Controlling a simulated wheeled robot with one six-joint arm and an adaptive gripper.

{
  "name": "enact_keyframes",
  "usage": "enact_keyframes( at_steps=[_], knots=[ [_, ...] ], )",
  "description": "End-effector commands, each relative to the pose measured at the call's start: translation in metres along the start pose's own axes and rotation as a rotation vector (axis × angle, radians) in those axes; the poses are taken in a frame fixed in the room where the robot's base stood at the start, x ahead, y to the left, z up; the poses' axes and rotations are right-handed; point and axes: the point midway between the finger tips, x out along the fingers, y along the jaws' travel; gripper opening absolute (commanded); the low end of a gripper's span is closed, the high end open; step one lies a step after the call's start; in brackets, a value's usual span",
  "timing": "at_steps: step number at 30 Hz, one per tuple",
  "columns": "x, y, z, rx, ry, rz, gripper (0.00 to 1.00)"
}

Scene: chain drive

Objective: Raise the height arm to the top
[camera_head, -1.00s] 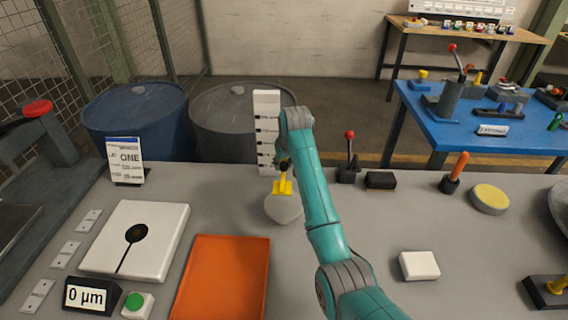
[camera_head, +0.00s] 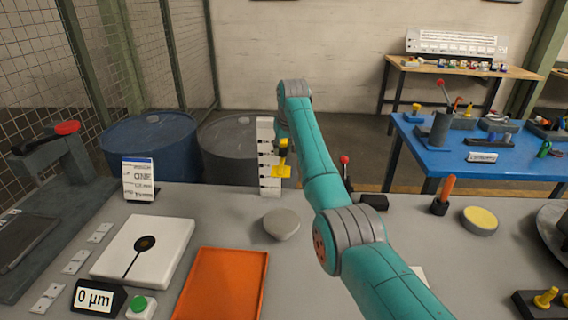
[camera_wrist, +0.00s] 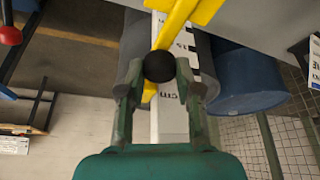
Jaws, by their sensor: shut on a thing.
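The height arm is a yellow bar (camera_head: 281,171) with a round black knob, set at the white scale post (camera_head: 266,127) with dark marks. It stands in the lower part of the post, with clear post above it. In the wrist view the yellow bar (camera_wrist: 178,22) crosses in front of the post (camera_wrist: 170,126). My gripper (camera_head: 283,150) is at the knob. In the wrist view its two fingers are closed on the black knob (camera_wrist: 159,66), one on each side. A grey dome (camera_head: 281,224) sits on the bench below, apart from the bar.
A lever with a red knob (camera_head: 345,160) stands right of the post, partly behind my arm. An orange tray (camera_head: 228,285) and a white plate (camera_head: 145,250) lie at front left. Blue (camera_head: 150,135) and grey (camera_head: 228,140) drums stand behind the bench.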

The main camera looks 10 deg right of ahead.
Motion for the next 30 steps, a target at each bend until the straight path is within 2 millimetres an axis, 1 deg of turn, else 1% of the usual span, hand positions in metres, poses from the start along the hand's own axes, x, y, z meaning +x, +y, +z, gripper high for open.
enact_keyframes(
  at_steps=[1, 3, 6, 9, 15, 25, 26, 27, 28, 29, 30],
  knots=[
    [-0.011, 0.0, -0.006, 0.0, 0.005, 0.0, 0.0],
    [-0.023, 0.0, -0.01, 0.0, 0.005, 0.0, 0.0],
    [-0.038, 0.0, -0.016, 0.0, 0.004, 0.0, 0.0],
    [-0.049, 0.0, -0.021, 0.0, 0.005, 0.0, 0.0],
    [-0.058, 0.0, -0.025, 0.0, 0.004, 0.0, 0.0],
    [-0.059, 0.0, -0.025, 0.0, 0.004, 0.0, 0.0],
    [-0.059, 0.0, -0.025, 0.0, 0.004, 0.0, 0.36],
    [-0.059, 0.0, -0.025, 0.0, 0.004, 0.0, 0.46],
    [-0.059, 0.0, -0.025, 0.0, 0.004, 0.0, 0.54],
    [-0.059, 0.0, -0.025, 0.0, 0.004, 0.0, 0.59],
    [-0.059, 0.0, -0.025, 0.0, 0.003, 0.0, 0.59]
  ],
)
